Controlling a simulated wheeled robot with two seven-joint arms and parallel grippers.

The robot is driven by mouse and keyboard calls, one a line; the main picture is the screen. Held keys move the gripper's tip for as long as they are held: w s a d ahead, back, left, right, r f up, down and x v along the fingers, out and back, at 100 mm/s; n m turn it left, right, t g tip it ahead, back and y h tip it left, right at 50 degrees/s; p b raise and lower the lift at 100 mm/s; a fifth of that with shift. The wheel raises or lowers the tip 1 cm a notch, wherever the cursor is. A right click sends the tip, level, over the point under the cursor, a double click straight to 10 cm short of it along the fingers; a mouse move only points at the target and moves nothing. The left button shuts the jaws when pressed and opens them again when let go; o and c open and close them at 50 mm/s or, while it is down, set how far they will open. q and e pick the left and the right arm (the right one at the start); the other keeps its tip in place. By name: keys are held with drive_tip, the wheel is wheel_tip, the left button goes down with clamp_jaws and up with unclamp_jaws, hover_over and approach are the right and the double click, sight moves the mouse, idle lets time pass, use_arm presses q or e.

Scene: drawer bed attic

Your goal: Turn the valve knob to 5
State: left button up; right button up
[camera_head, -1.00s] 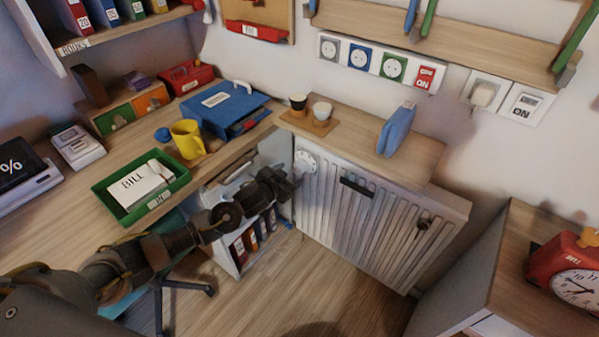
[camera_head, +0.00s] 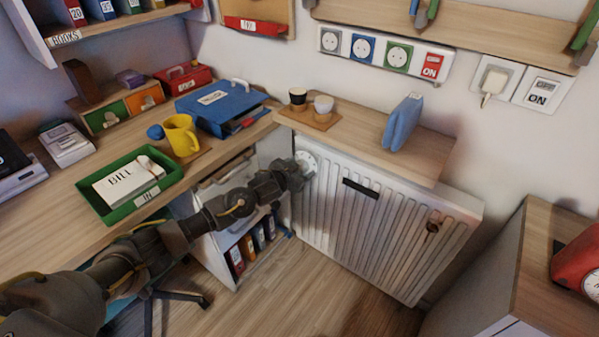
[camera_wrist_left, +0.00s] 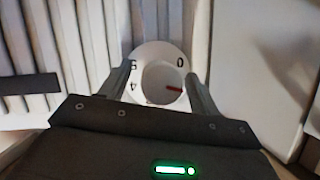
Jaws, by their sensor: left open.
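The valve knob (camera_head: 308,160) is a white round part at the upper left corner of the white radiator (camera_head: 340,215). In the left wrist view the knob (camera_wrist_left: 158,78) faces me with a pale round centre, a red mark pointing to the right, and the digits 0, 5 and 4 around its rim. The red mark lies just below the 0. My left gripper (camera_head: 297,176) is at the knob and partly covers it in the head view. In the left wrist view the open fingers of this gripper (camera_wrist_left: 160,75) stand on both sides of the knob; contact is unclear.
A wooden shelf (camera_head: 430,160) with cups and a blue object juts out above the radiator. The desk (camera_head: 70,215) with a green tray (camera_head: 110,207) stands to the left, and a rack of binders (camera_head: 235,275) is below. A cabinet (camera_head: 490,270) stands at the right.

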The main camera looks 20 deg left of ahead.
use_arm(q)
drive_tip(key=c, duration=1)
